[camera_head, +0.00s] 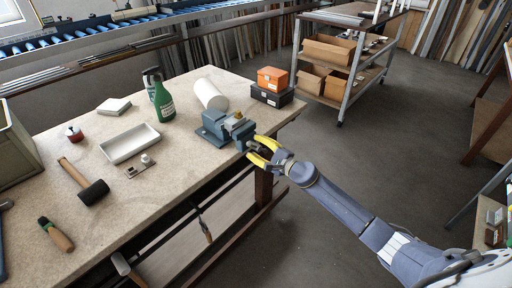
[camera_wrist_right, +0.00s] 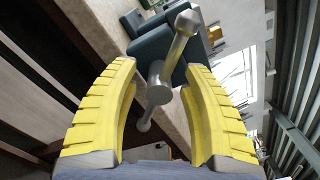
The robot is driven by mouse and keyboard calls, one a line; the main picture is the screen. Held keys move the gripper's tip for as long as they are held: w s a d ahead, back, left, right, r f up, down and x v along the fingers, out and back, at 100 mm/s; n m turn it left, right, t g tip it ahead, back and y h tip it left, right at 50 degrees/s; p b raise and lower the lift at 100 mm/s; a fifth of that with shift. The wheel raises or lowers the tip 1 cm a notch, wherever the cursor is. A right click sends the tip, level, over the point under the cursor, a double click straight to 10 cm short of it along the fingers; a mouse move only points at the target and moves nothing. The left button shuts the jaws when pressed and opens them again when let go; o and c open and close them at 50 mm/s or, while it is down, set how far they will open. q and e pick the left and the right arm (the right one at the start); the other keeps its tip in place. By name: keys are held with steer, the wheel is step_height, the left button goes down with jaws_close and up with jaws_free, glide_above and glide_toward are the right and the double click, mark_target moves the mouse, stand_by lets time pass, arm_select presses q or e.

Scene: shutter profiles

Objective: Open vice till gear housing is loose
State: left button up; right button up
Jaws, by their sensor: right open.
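The blue-grey vice (camera_head: 216,130) sits at the right edge of the workbench. My right gripper (camera_head: 262,152) has yellow fingers and is open at the vice's front end, beyond the bench edge. In the right wrist view, the metal vice handle (camera_wrist_right: 174,58) slants between the spread fingers (camera_wrist_right: 160,68), with its hub between them. I cannot tell whether a finger touches it. My left gripper is not in view.
A mallet (camera_head: 92,190) lies further left. Open floor is right of the bench.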

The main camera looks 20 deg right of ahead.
steer(key=v, duration=1.2)
steer(key=w+a+m, duration=0.2)
steer(key=w+m, duration=0.1)
steer(key=w, duration=0.1)
steer(key=w+a+m, duration=0.2)
steer(key=w+m, duration=0.1)
steer(key=w, duration=0.1)
steer(key=w+a+m, duration=0.2)
steer(key=w+m, duration=0.1)
steer(key=shift+w+a, duration=0.3)
steer(key=shift+w, duration=0.1)
stand_by(1.0)
steer(key=shift+o, duration=0.2)
jaws_close()
stand_by(0.4)
